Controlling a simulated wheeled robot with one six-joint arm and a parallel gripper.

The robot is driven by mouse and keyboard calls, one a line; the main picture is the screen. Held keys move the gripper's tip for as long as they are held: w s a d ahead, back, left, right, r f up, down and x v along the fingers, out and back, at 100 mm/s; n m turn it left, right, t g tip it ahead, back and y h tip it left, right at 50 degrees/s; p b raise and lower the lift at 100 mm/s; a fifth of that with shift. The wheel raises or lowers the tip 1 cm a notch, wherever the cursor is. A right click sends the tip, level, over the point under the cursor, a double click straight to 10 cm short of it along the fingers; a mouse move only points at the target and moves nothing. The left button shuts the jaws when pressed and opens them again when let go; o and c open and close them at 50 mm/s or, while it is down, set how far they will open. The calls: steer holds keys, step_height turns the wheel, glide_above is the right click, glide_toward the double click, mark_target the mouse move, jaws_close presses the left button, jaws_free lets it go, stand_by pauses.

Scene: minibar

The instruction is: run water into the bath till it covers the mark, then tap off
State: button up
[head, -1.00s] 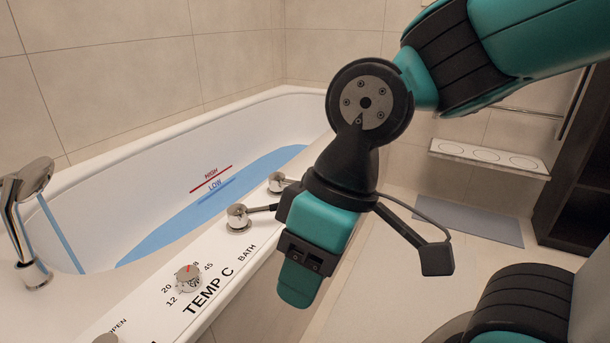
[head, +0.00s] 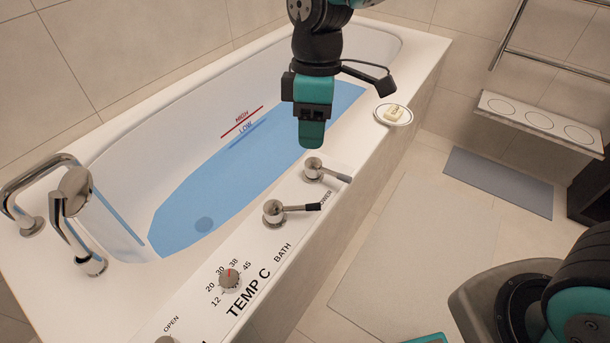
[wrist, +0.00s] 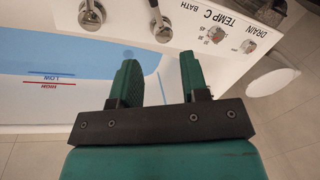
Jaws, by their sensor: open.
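The white bath (head: 80,290) holds blue water (head: 220,195). On its inner wall are a red HIGH line (head: 242,122) and a blue LOW line (head: 247,134). The water's edge lies close to the LOW line; I cannot tell whether it covers it. A thin blue stream (head: 120,220) slants down near the curved spout (head: 22,185). The BATH lever (head: 274,211) has its dark handle pointing right. The shower lever (head: 314,167) is beyond it. My gripper (head: 311,142) is open and empty above the bath's near rim; its fingers (wrist: 160,82) stand apart in the wrist view, clear of both levers.
A temperature dial (head: 229,278) sits on the rim left of the levers. A hand shower (head: 75,195) stands at the left end. A soap dish (head: 382,118) with soap is on the rim, right of my gripper.

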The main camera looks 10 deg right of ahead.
mark_target(305, 205)
steer(key=shift+n, duration=0.5)
steer(key=f+b, duration=0.1)
steer(key=f, duration=0.4)
steer(key=s+a+f+b, duration=0.1)
steer(key=f, duration=0.5)
steer(key=f+b, duration=0.1)
steer(key=f, duration=0.5)
steer(key=shift+s+a+f, duration=0.2)
steer(key=shift+s+a, duration=0.1)
steer(key=shift+s, duration=0.1)
jaws_close()
